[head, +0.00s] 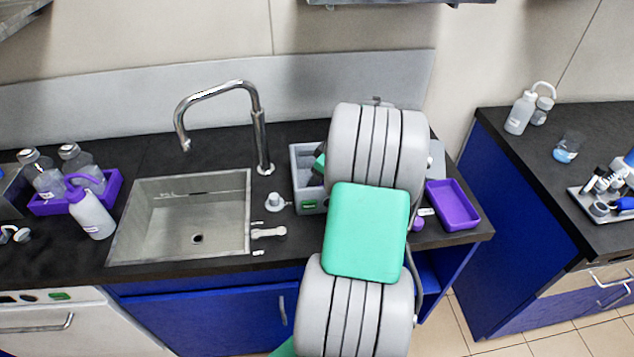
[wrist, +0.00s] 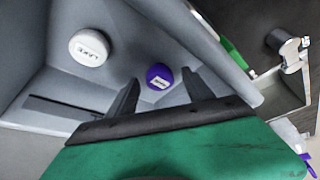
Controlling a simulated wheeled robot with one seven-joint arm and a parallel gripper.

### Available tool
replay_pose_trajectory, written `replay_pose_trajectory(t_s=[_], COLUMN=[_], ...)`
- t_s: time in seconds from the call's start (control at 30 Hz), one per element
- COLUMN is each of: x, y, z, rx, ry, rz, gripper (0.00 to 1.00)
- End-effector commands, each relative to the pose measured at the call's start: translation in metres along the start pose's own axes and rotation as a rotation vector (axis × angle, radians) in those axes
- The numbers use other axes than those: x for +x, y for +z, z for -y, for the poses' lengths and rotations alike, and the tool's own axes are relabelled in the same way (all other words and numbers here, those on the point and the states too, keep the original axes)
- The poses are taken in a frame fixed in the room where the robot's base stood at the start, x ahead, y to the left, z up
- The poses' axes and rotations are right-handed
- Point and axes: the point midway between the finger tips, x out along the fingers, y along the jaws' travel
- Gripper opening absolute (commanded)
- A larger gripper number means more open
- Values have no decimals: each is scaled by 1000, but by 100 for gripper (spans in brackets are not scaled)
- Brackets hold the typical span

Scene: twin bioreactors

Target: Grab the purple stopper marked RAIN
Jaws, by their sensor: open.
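In the wrist view, a purple stopper (wrist: 159,73) with a small white label lies inside a grey bin (wrist: 215,62). The label's lettering is too small to read surely. My gripper (wrist: 160,80) is open over the bin, its two dark fingers pointing down into it. The stopper shows between the fingertips, and I cannot tell how far below them it is. No contact is visible. In the head view, the grey bin (head: 302,163) stands right of the sink, and my arm hides most of it and my gripper.
A white labelled stopper (wrist: 89,47) lies left in the same bin; the bin's walls are close around my fingers. In the head view, another small purple item (head: 418,224) sits beside an empty purple tray (head: 452,205). The sink (head: 190,215) and faucet (head: 260,140) are left.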

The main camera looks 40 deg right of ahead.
Motion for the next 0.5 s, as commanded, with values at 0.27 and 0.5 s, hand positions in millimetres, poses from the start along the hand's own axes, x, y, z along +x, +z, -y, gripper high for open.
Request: replay_pose_trajectory(t_s=[0.27, 0.5], x=[0, 0], y=[-1, -1], z=[0, 0], rx=[-1, -1], ry=[0, 0], rz=[0, 0], gripper=[48, 28])
